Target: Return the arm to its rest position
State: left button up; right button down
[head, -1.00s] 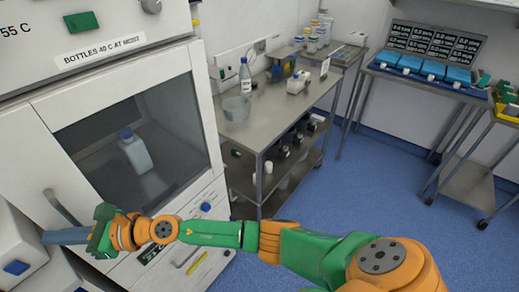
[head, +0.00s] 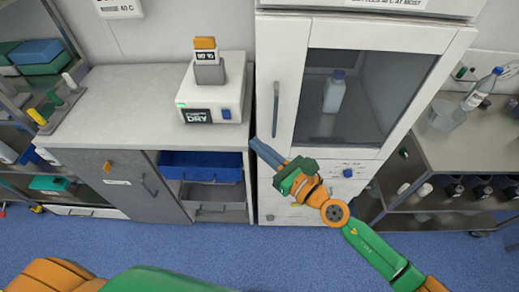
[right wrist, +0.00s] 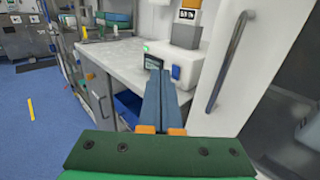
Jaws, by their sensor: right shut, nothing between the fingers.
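My right gripper (head: 254,143) is shut and empty, its blue fingers pressed together. It is in front of the white cabinet's lower left part, below and left of the door handle (head: 276,108). In the right wrist view the shut fingers (right wrist: 161,75) point toward the counter, with the handle (right wrist: 228,62) to their right. My right arm (head: 370,248) stretches in from the lower right. Part of my other arm (head: 60,275) shows at the bottom left, but its gripper is out of view.
The cabinet door (head: 440,40) looks closed, with a white bottle (head: 334,95) behind its glass. A counter (head: 125,110) with a small white device (head: 212,100) stands left, above a blue drawer bin (head: 202,167). A steel trolley (head: 460,150) stands right. Blue floor (head: 230,250) is open in front.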

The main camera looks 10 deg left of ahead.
jog(key=s+d+f+m+h, duration=0.2)
jog(key=d+f+m+h, duration=0.4)
jog(key=d+f+m, duration=0.55)
jog(key=s+d+f+m+h, duration=0.2)
jog(key=d+f+m+h, duration=0.5)
jog(key=f+m, duration=0.8)
jog(key=s+d+f+m+g+h, duration=0.1)
jog(key=s+d+f+m+g, duration=0.15)
jog(key=s+f+m, duration=0.3)
jog(key=s+d+f+m+g, duration=0.1)
jog(key=s+d+f+m, duration=0.3)
jog(key=s, duration=0.3)
jog(key=s+d+f+m+g, duration=0.1)
jog(key=s+m, duration=0.3)
jog(key=s, duration=0.5)
jog(key=s+d+f+m+g+h, duration=0.1)
jog(key=s+f+m+g, duration=0.3)
jog(key=s, duration=0.5)
jog(key=shift+d+f+m+p, duration=0.2)
jog(key=shift+d+m+p, duration=0.1)
jog(key=shift+d+m, duration=0.2)
